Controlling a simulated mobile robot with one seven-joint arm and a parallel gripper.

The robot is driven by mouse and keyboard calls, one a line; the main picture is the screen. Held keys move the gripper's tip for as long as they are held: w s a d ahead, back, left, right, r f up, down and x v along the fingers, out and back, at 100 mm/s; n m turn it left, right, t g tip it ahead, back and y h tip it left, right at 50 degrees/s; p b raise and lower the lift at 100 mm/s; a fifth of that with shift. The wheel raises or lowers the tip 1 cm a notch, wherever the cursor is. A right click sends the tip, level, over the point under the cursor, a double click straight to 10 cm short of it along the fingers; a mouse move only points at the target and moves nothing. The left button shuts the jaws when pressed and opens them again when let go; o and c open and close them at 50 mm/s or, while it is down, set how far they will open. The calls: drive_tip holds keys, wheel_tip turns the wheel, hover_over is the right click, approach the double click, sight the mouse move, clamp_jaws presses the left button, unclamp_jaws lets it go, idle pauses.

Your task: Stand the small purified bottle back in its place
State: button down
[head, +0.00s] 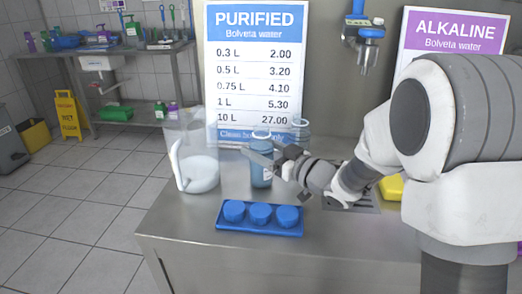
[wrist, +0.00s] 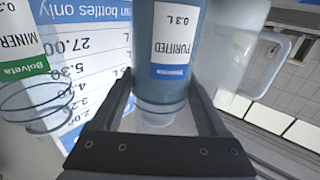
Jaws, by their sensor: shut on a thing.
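The small purified bottle (head: 261,172) is blue and upright above the counter's back half, near the purified price sign. My gripper (head: 264,155) comes from the right and is shut on its upper part. In the wrist view the picture is upside down, and the bottle (wrist: 172,75) with its "PURIFIED 0.3 L" label sits between the two fingers. Its clear neck points towards the bottom of that picture. I cannot tell whether its base touches the counter. No marked place for it is clearly visible.
A clear pitcher with a white handle (head: 180,165) stands close on the left. A blue tray (head: 260,229) with three blue caps lies in front. A clear bottle (head: 301,128) stands behind; a mineral-labelled one (wrist: 38,105) shows in the wrist view. The counter's front left is bare.

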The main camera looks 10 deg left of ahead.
drive_tip(key=shift+f, duration=0.1)
unclamp_jaws()
